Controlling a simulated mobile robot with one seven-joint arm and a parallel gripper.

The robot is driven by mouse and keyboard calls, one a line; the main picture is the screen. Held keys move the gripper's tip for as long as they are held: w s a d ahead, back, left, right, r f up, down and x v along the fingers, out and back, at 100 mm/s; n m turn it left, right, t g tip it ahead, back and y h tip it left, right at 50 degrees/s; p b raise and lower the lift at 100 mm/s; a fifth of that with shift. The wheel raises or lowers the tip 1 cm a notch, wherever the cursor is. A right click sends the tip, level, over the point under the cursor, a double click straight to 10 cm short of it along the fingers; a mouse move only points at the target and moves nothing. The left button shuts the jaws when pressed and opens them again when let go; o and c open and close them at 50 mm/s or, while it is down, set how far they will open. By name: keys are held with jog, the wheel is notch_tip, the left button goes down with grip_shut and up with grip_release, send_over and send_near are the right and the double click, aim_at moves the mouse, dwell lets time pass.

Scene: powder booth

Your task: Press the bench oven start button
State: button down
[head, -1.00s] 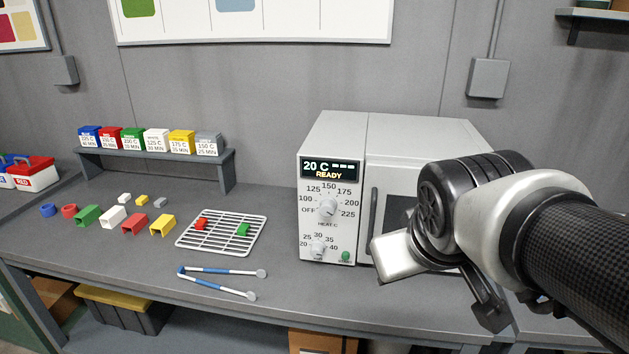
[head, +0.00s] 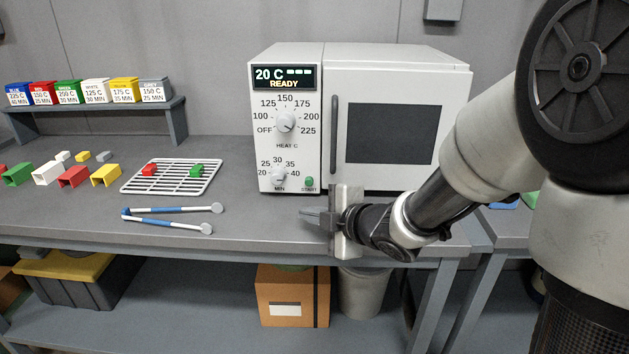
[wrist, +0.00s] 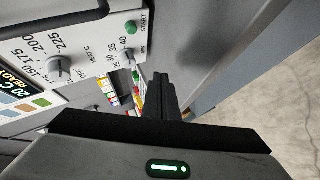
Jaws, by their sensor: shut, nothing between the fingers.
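The white bench oven (head: 398,62) stands on the grey bench with its door closed. Its display (head: 284,78) reads 20 C and READY. The green start button (head: 309,183) is at the lower right of the control panel, beside the minutes dial (head: 279,177). The button also shows at the top of the wrist view (wrist: 131,27), with its label. My gripper (head: 308,213) is shut and empty, below and in front of the button, pointing left in the head view. Its dark fingers (wrist: 162,92) are apart from the panel.
A wire rack (head: 172,177) with a red and a green piece lies left of the oven. Blue-handled tongs (head: 170,211) lie on the bench in front of it. Coloured sleeves and a shelf of labelled boxes (head: 84,92) are further left. The bench front edge runs under my gripper.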

jog(key=shift+w+d+p, duration=0.15)
jog(key=shift+w+p, duration=0.95)
jog(key=shift+w, duration=3.3)
jog(key=shift+w, duration=0.15)
jog(key=shift+w, duration=0.3)
jog(key=shift+w, duration=0.45)
jog(key=shift+s, duration=0.9)
jog(key=shift+s+b, duration=0.95)
jog(key=shift+s, duration=1.55)
